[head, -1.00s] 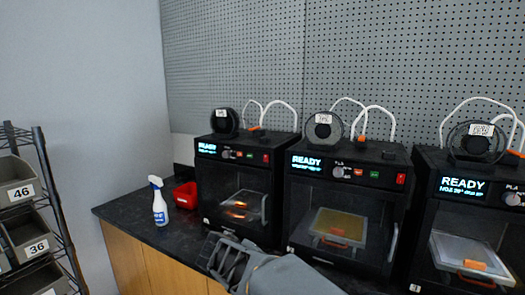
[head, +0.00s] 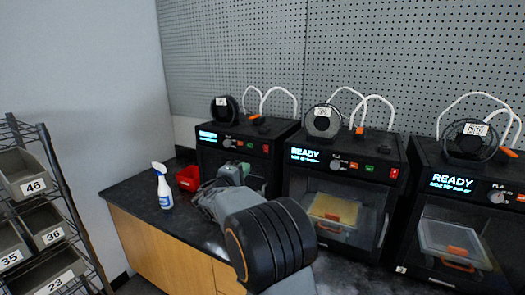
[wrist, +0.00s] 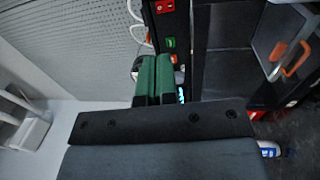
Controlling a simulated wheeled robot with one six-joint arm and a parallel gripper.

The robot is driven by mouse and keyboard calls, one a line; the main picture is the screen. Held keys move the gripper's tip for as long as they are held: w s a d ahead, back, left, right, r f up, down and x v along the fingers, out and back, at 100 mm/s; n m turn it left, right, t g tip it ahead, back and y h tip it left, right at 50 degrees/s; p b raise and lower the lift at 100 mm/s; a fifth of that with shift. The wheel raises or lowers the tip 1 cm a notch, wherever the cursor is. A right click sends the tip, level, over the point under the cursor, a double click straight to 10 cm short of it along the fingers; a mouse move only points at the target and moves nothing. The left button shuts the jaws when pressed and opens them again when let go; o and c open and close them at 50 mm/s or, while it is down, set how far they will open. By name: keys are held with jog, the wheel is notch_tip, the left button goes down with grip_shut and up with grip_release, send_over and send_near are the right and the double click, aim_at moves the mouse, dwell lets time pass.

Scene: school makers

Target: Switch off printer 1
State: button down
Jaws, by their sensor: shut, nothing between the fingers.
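Three black printers stand in a row: a left printer (head: 211,165), a middle printer (head: 300,190) and a right printer (head: 412,215). Their lit screens read READY. I cannot read which is number 1. Red switches show at the right of the panels of the left printer (head: 266,149) and middle printer (head: 394,173). My gripper (head: 236,172) is shut and empty, in front of the left printer just below its panel. In the sideways wrist view its green fingers (wrist: 154,62) point toward the panel, with the red switch (wrist: 164,6), green button (wrist: 169,42) and orange button (wrist: 174,58) nearby.
A spray bottle (head: 164,188) and red bin (head: 188,178) stand on the dark counter (head: 135,190), left of the printers. A rack with grey numbered bins (head: 20,170) is at the far left. White tubes and spools top the printers. My arm hides part of the left printer.

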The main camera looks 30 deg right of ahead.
aim_at(266, 147)
jog(key=p+x, duration=0.5)
jog(key=x, duration=0.7)
jog(key=shift+d, duration=0.2)
jog(key=shift+p+x, duration=0.45)
jog(key=shift+x, duration=0.35)
